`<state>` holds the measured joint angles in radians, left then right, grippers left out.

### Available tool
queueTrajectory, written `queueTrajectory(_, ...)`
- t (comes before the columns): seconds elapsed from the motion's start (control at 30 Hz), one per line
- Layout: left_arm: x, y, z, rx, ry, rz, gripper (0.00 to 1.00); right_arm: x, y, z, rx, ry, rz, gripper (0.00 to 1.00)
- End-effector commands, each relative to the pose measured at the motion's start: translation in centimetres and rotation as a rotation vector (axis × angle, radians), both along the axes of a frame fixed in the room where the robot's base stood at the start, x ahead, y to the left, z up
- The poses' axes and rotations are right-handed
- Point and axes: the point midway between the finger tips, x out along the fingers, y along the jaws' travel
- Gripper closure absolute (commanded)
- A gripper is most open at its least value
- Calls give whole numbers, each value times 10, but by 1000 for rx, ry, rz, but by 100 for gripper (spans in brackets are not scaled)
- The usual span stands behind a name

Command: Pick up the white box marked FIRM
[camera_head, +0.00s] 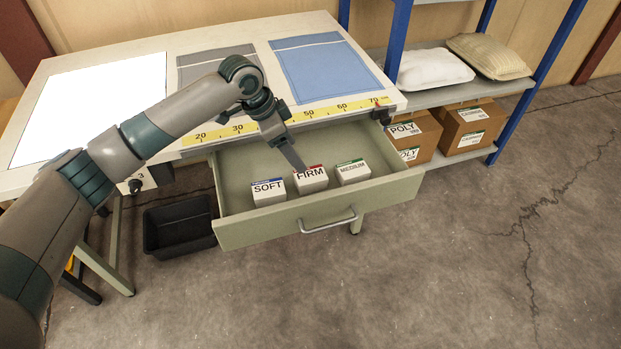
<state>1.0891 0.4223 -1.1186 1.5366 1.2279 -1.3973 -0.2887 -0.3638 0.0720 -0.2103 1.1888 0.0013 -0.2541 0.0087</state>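The white box marked FIRM (311,181) stands in the open drawer, between two similar boxes, with a red stripe along its top edge. My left gripper (299,165) reaches down into the drawer from behind, with its tip at or just above the back of the FIRM box. I cannot tell whether it touches the box. Its fingers overlap in this view, so their opening is hidden. My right gripper is out of view.
The box marked SOFT (268,193) is left of FIRM and the box marked MEDIUM (353,173) is right of it. The drawer (290,229) is pulled out below the table (150,48). A black bin (180,226) is on the floor. A shelf with cartons (470,127) and pillows (489,56) stands right.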

Motion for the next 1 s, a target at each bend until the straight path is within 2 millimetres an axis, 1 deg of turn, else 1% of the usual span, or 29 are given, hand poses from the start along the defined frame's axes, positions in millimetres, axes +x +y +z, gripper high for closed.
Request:
queueTrajectory(0.03, 0, -4, -8, 1, 4, 0, 31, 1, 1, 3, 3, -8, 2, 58)
queueTrajectory(0.2, 4, -15, -37, 0, 2, 0, 31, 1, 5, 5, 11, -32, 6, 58)
queueTrajectory(0.3, 6, -21, -51, 1, 3, 0, 31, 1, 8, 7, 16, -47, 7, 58)
queueTrajectory(0.43, 8, -26, -65, 0, 2, 1, 31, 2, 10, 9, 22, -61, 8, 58)
queueTrajectory(0.57, 9, -28, -72, 0, 0, 0, 31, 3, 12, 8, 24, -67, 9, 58)
queueTrajectory(0.87, 9, -28, -72, 0, 0, 0, 31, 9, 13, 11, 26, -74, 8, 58)
queueTrajectory(1.0, 10, -30, -76, 1, 2, 1, 31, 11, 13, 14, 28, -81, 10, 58)
